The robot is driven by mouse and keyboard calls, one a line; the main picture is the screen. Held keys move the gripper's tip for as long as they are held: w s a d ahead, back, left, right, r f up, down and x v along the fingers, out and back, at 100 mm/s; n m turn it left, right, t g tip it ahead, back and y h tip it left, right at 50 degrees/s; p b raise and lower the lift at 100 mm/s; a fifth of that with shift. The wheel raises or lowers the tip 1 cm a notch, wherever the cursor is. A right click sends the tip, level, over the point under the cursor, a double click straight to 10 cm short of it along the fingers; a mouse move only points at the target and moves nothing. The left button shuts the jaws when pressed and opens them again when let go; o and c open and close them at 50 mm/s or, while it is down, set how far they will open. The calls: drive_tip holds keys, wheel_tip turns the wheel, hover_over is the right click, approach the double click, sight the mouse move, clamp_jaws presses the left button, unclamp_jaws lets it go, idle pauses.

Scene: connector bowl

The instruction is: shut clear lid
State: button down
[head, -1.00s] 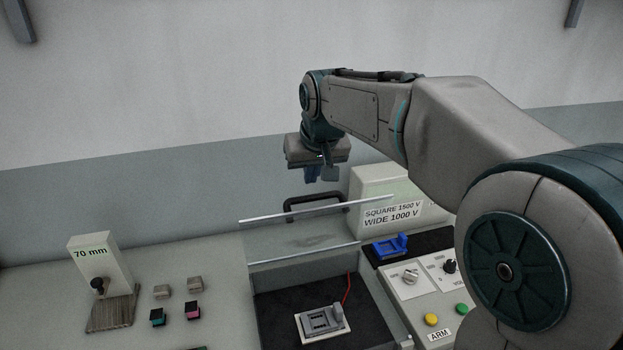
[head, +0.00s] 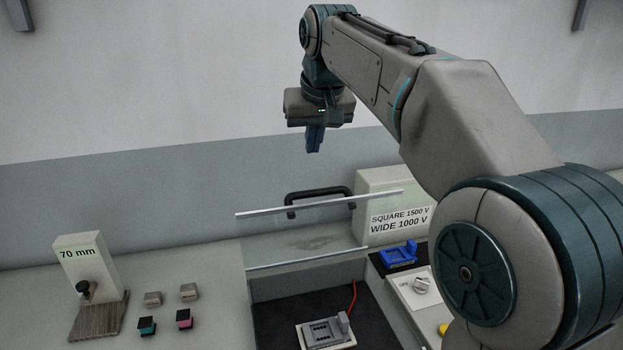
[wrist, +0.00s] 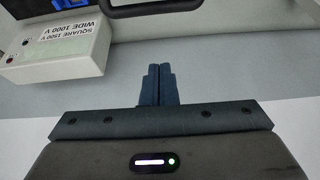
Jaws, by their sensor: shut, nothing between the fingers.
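The clear lid (head: 315,232) stands raised at the back of a dark-floored box (head: 277,308), with pale edges along its top and bottom. Its black handle (head: 318,191) shows at the top, and part of the handle is at the top edge of the wrist view (wrist: 150,10). My gripper (head: 313,150) hangs fingers down above the handle, apart from it. Its blue fingers are together and empty, also in the wrist view (wrist: 158,72).
A grey fixture (head: 325,333) with a red wire sits inside the box. A labelled voltage box (head: 400,215) stands right of the lid, with a blue fixture (head: 398,254) in front. A 70 mm block (head: 85,258) and several small connectors (head: 184,318) are at left.

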drive_tip(key=shift+s+d+f, duration=0.1)
drive_tip(key=shift+s+f, duration=0.1)
drive_tip(key=shift+f, duration=0.95)
drive_tip(key=shift+s+a+f, duration=0.1)
drive_tip(key=shift+s+f, duration=0.1)
drive_tip(key=shift+f, duration=1)
drive_tip(key=shift+s+d+f, duration=0.1)
drive_tip(key=shift+s+f, duration=0.1)
drive_tip(key=shift+f, duration=0.95)
